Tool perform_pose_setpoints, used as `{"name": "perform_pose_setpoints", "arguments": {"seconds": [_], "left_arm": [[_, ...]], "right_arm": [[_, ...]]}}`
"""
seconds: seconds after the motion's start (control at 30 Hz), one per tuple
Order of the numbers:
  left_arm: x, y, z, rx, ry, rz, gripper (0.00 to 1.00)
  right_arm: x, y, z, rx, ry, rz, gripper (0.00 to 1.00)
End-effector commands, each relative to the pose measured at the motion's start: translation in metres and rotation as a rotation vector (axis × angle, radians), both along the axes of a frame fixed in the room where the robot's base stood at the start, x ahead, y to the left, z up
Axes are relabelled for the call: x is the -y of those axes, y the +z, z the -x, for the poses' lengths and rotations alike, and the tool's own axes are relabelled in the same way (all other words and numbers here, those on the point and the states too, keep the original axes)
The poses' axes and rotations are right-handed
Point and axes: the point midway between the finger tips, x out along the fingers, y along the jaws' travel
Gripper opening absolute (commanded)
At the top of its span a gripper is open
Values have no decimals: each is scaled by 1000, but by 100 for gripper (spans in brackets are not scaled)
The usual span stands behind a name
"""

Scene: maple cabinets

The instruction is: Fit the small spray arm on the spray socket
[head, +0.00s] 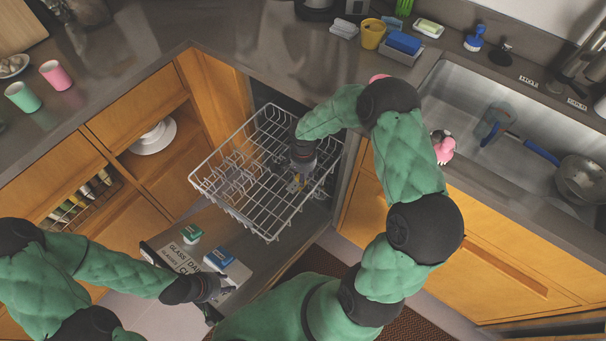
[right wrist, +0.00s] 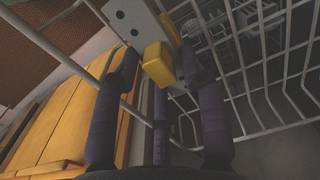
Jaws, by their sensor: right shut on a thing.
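My right gripper (head: 298,168) reaches down into the white wire rack (head: 205,181) of the dishwasher. In the right wrist view its dark fingers (right wrist: 157,75) are closed around a yellow block on a grey, holed bar, which I take to be the small spray arm (right wrist: 156,62). In the head view only small yellow and grey bits of it show below the gripper. I cannot make out the spray socket; the rack wires and my arm cover that area. My left gripper (head: 213,290) is low at the left, by the open dishwasher door; its fingers are too small to read.
The rack wires stand close around the right gripper. The sink (head: 470,98) and counter lie to the right, a wooden cabinet (head: 215,95) to the left.

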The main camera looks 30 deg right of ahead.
Motion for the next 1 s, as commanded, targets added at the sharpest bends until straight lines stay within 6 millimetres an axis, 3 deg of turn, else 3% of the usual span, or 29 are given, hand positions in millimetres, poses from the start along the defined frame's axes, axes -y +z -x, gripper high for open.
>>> {"name": "perform_pose_setpoints", "arguments": {"seconds": [0.2,0.23,0.3,0.73,1.0], "left_arm": [[0,-2,0,0,0,0,40],[0,-2,0,0,0,0,40],[0,-2,0,0,0,0,40],[0,-2,0,0,0,0,40],[0,-2,0,0,0,0,40]], "right_arm": [[0,-2,0,0,0,0,10],[0,-2,0,0,0,0,50],[0,-2,0,0,0,0,70],[0,3,0,1,0,1,70],[0,47,-1,4,0,2,70]]}}
